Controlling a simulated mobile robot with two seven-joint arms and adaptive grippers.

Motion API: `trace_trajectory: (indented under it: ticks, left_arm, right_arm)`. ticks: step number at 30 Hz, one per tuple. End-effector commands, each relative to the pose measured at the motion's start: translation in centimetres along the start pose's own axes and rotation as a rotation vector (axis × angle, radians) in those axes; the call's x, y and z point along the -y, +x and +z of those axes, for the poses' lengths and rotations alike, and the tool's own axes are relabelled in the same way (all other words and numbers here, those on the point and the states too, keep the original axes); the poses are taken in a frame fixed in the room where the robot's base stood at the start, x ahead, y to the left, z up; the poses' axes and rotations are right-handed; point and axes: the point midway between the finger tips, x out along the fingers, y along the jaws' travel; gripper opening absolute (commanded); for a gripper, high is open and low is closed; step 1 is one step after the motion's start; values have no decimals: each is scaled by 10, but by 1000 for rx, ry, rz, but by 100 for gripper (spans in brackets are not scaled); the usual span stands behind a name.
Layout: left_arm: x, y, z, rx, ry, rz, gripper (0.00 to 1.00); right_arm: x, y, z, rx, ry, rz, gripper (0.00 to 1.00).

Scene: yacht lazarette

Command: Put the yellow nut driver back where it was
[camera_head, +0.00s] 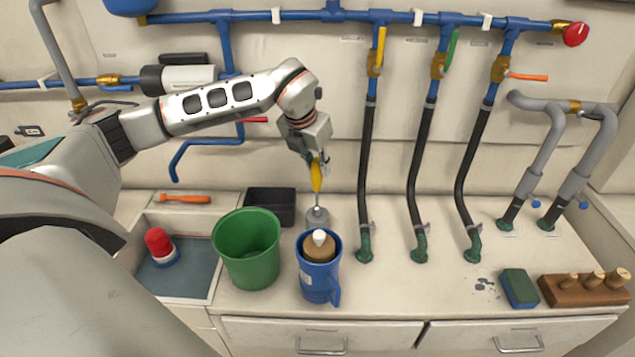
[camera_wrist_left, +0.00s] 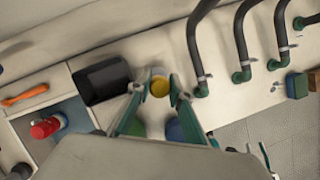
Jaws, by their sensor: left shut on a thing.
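The yellow nut driver (camera_head: 316,178) is upright in the head view, its yellow handle at the top and its thin shaft pointing down. My left gripper (camera_head: 318,163) is shut on the upper part of its handle. The shaft's lower end meets a small grey piece (camera_head: 317,216) on the counter, behind the blue jug; I cannot tell if the tip is inside it or just above. In the left wrist view, the round yellow handle end (camera_wrist_left: 159,87) shows between the fingertips (camera_wrist_left: 159,93). My right gripper is not in view.
A green bucket (camera_head: 246,250) and a blue jug (camera_head: 318,276) stand close in front. A black tray (camera_head: 269,207) lies left of the driver. Black hoses (camera_head: 365,165) rise to its right. An orange tool (camera_head: 185,199) and red-capped item (camera_head: 160,245) are farther left.

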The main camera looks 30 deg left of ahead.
Motion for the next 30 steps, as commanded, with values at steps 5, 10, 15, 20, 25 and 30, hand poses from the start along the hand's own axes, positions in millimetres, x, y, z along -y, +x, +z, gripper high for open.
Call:
trace_trajectory:
  ticks: [5, 10, 15, 20, 25, 30]
  left_arm:
    - [0, 12, -4, 1, 0, -1, 0]
    - [1, 27, -11, -2, 0, -1, 0]
    - [1, 49, -19, -1, 1, -1, 0]
    - [1, 52, -19, 2, 0, -1, 0]
    - [1, 53, -20, 1, 0, -1, 0]
    - [1, 54, -21, 1, 0, -1, 37]
  right_arm:
    - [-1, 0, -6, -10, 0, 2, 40]
    - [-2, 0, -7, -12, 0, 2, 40]
    - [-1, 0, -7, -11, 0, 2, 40]
    - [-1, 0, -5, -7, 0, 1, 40]
    - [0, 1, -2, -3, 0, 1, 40]
    - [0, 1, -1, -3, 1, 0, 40]
